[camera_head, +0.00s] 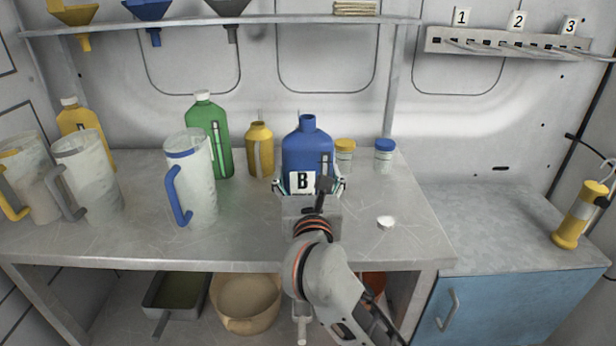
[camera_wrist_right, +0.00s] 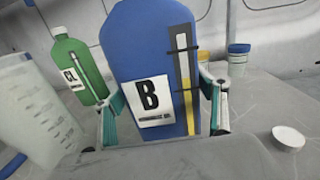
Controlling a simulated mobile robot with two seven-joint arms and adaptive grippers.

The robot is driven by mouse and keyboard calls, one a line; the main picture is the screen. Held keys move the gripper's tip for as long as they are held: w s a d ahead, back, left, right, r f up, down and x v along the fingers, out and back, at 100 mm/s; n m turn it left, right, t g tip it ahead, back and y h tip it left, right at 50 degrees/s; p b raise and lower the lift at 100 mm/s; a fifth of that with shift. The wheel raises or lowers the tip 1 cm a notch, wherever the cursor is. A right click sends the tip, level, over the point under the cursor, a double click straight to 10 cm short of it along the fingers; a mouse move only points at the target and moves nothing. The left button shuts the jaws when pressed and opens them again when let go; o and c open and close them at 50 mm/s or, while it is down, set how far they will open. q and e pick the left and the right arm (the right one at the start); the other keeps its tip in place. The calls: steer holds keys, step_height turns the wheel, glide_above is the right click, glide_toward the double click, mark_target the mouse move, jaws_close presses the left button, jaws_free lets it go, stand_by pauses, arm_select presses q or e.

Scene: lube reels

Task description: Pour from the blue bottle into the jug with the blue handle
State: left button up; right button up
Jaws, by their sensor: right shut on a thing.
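The blue bottle (camera_head: 308,146) stands upright on the bench in the head view, its neck without a cap and a "B" label on its front. It also fills the middle of the right wrist view (camera_wrist_right: 155,60). My right gripper (camera_head: 311,184) is shut on the blue bottle, one finger on each side of its lower body. The jug with the blue handle (camera_head: 203,180) stands upright to the left of the bottle, apart from it; its handle points left and front. The jug shows partly at the left of the wrist view (camera_wrist_right: 35,110). My left gripper is not in view.
A white cap (camera_head: 386,223) lies on the bench (camera_head: 250,245) right of my gripper. A green bottle (camera_head: 215,135) and a yellow bottle (camera_head: 260,150) stand behind, between jug and blue bottle. Two small jars (camera_head: 384,155) stand right. Other jugs (camera_head: 88,178) stand left. A shelf (camera_head: 290,20) runs above.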

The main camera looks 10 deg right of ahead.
mark_target(308, 140)
step_height(308, 140, up, 9)
steer(key=p, duration=0.5)
steer(key=shift+r+p, duration=0.15)
steer(key=shift+p, duration=0.25)
step_height(308, 140, up, 7)
steer(key=p, duration=0.6)
step_height(308, 140, up, 2)
steer(key=shift+r+p, duration=0.15)
steer(key=shift+p, duration=0.45)
steer(key=shift+r, duration=0.6)
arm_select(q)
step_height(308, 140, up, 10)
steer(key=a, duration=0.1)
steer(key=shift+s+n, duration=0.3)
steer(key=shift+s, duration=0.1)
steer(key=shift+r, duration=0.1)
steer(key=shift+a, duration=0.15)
